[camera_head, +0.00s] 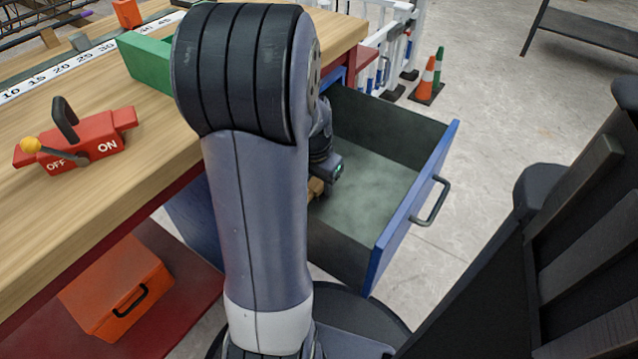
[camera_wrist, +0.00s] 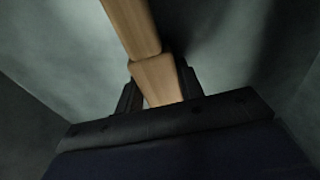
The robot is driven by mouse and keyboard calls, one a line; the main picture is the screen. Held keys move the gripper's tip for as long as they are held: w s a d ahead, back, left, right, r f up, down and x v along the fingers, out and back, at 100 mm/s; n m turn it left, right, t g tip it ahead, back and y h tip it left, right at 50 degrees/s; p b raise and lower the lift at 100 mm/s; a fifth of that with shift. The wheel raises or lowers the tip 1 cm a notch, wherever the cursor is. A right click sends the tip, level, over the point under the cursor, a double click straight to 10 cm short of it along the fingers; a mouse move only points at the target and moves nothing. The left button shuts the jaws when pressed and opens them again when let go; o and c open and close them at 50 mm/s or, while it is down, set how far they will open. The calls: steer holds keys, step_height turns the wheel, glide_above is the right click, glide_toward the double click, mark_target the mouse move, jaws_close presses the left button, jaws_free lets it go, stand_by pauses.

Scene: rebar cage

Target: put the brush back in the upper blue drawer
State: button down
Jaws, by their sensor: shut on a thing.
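The upper blue drawer (camera_head: 415,207) is pulled open, and its grey inside is in view in the head view. My gripper (camera_wrist: 160,92) is inside the drawer, shut on the wooden brush (camera_wrist: 132,25), whose pale wood runs up between the fingers in the wrist view. In the head view only a small bit of the brush (camera_head: 316,187) shows beside my arm, low in the drawer near its left side. My arm hides the rest of it. I cannot tell whether the brush touches the drawer floor. No bristles show.
The wooden workbench (camera_head: 70,225) carries a red ON/OFF switch box (camera_head: 95,145) and a green box (camera_head: 150,65). An orange toolbox (camera_head: 115,288) sits on the red shelf below. The right part of the drawer is empty. A traffic cone (camera_head: 428,80) stands on the floor behind.

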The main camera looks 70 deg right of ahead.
mark_target(315, 183)
steer(key=shift+f, duration=0.1)
steer(key=c, duration=0.9)
jaws_free()
steer(key=r+p, duration=0.1)
steer(key=r, duration=0.3)
steer(key=a+r+p, duration=0.1)
steer(key=r+p, duration=0.1)
steer(key=r, duration=0.2)
steer(key=r+p, duration=0.2)
steer(key=r, duration=0.2)
steer(key=shift+w+a+r, duration=0.15)
steer(key=shift+w, duration=0.1)
